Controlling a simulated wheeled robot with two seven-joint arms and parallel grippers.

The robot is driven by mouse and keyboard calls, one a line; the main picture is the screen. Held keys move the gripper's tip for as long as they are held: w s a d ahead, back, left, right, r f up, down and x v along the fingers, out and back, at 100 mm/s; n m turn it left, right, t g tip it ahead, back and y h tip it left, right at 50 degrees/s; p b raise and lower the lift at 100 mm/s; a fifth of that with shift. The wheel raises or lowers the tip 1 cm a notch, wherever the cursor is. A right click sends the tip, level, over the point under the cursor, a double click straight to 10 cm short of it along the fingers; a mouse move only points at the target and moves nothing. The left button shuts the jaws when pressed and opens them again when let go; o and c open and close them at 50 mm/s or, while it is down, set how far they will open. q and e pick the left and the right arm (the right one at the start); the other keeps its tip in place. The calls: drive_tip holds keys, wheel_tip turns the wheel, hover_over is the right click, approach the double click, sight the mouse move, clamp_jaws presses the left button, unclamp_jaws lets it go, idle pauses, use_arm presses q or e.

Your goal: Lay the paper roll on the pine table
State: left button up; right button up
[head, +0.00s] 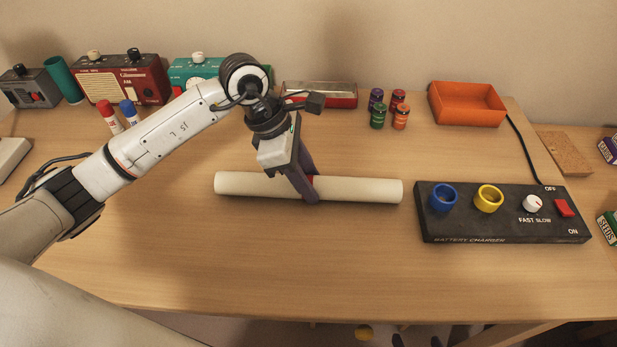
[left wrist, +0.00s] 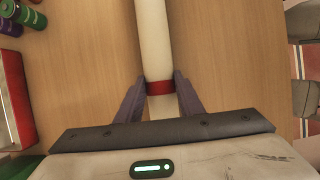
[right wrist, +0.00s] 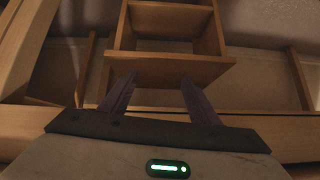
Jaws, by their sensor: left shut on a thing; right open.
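The paper roll (head: 358,189) is a long cream cylinder with a red band around its middle. It lies level, left to right, at or just above the pale wooden table top (head: 300,262); I cannot tell whether it touches. My left gripper (head: 309,188) points down and is shut on the roll at the red band. In the left wrist view the two fingers (left wrist: 160,84) clasp the roll (left wrist: 154,40) from both sides at the band. My right gripper (right wrist: 160,90) shows only in the right wrist view, open and empty, facing wooden shelving.
A black battery charger (head: 500,228) stands just right of the roll. Several small batteries (head: 378,116), an orange tray (head: 467,104), a red tin (head: 320,94) and radios (head: 122,78) line the back. The table front is clear.

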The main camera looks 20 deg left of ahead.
use_arm(q)
drive_tip(key=o, duration=1.1)
drive_tip(key=shift+f, duration=0.1)
drive_tip(key=v, duration=1.2)
